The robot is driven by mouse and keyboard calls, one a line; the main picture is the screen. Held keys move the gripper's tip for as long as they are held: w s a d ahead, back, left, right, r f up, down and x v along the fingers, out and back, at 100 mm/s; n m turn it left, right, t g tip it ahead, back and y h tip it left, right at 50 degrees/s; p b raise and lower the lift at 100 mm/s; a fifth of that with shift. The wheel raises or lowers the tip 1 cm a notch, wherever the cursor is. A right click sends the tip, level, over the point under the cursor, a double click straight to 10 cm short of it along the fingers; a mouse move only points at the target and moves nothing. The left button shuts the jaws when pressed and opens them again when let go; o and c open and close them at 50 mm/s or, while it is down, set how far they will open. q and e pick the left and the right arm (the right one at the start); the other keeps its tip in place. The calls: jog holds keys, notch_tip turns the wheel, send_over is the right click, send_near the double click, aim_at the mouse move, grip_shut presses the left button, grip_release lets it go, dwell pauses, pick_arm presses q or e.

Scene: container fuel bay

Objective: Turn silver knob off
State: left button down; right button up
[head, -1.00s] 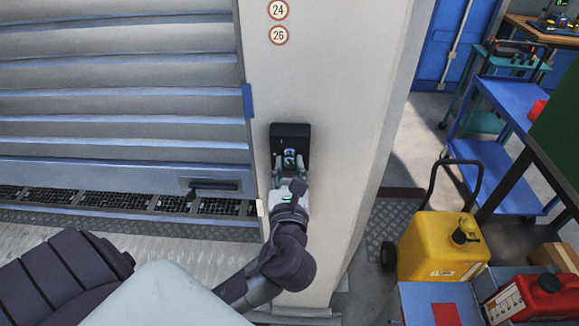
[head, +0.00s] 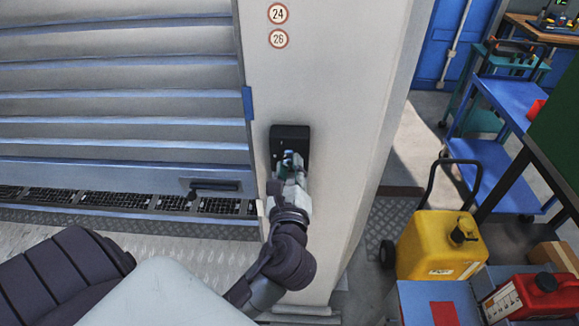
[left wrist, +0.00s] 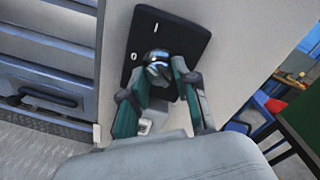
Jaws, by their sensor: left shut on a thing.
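A black switch plate (head: 291,134) is fixed on the pale pillar, and it also shows in the left wrist view (left wrist: 190,36). The silver knob (left wrist: 158,68) sits on the plate; in the head view my gripper mostly hides it. My left gripper (head: 290,160) is at the plate, and its two fingers are on either side of the knob in the left wrist view (left wrist: 160,78), shut on it. The plate bears white marks, one above and one to the left of the knob. My right gripper is not in view.
The pale pillar (head: 335,60) stands beside a louvred shutter (head: 120,75) with a dark handle (head: 215,187). At right are a yellow fuel can (head: 437,246), a red can (head: 530,295) and a blue cart (head: 490,165). Floor shows between pillar and cart.

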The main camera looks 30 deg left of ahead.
pick_arm(q)
jog(key=n, duration=0.5)
jog(key=shift+n, duration=0.4)
dwell(0.3)
jog(key=c, duration=0.9)
grip_release()
jog(key=shift+o, duration=0.2)
jog(key=v, duration=0.7)
jog(key=shift+s+r, duration=0.15)
jog(key=shift+s, duration=0.15)
jog(key=shift+d, duration=0.1)
